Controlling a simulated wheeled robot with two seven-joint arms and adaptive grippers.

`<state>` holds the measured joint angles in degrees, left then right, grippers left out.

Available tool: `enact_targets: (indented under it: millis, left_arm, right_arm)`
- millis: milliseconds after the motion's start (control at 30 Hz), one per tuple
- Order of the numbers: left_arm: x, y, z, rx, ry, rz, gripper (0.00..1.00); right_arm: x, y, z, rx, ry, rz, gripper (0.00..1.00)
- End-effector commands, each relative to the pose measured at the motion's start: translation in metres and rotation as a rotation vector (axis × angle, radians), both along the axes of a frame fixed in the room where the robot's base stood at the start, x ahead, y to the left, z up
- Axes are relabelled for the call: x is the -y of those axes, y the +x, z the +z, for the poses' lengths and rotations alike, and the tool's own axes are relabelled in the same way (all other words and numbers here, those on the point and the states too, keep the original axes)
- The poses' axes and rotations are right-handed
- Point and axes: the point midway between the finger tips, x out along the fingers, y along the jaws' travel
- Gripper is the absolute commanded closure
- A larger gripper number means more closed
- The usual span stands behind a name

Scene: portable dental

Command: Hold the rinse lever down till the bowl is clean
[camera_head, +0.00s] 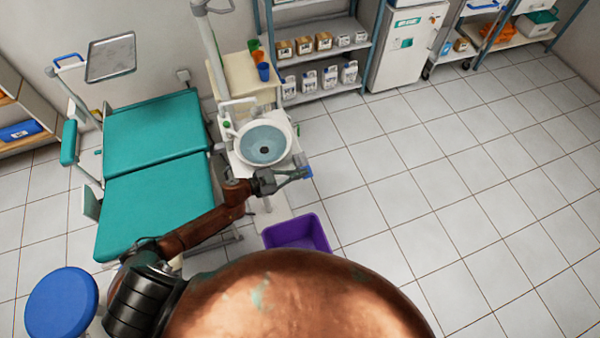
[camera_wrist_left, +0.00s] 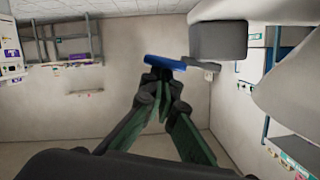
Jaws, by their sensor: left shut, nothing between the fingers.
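The white rinse bowl (camera_head: 290,150) stands beside the dental chair, its inside blue-grey with a dark spot at the middle. The blue rinse lever (camera_head: 308,171) sticks out at the bowl unit's lower right. It also shows in the left wrist view (camera_wrist_left: 165,62), on a grey mount. My left gripper (camera_head: 303,174) is shut and empty, its fingertips right at the lever. In the left wrist view the closed fingertips (camera_wrist_left: 162,84) overlap the blue lever's edge; I cannot tell whether they press on it. My right gripper is out of view.
A teal dental chair (camera_head: 155,125) stands left of the bowl. A purple bin (camera_head: 297,234) is on the floor below my left gripper. Cups (camera_head: 263,72) stand on a cabinet behind the bowl, near shelves with bottles and boxes. The tiled floor at right is clear.

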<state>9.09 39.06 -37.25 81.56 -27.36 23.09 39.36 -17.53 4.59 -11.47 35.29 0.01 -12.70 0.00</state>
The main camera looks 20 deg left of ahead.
Motion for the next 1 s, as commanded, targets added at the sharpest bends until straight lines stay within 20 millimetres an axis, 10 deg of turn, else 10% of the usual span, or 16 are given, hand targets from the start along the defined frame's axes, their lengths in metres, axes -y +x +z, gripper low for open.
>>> enact_targets:
  millis: [1000]
  left_arm:
    - [-0.001, 0.000, -0.001, -0.001, 0.002, 0.002, 1.00]
  right_arm:
    - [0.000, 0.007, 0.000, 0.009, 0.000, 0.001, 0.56]
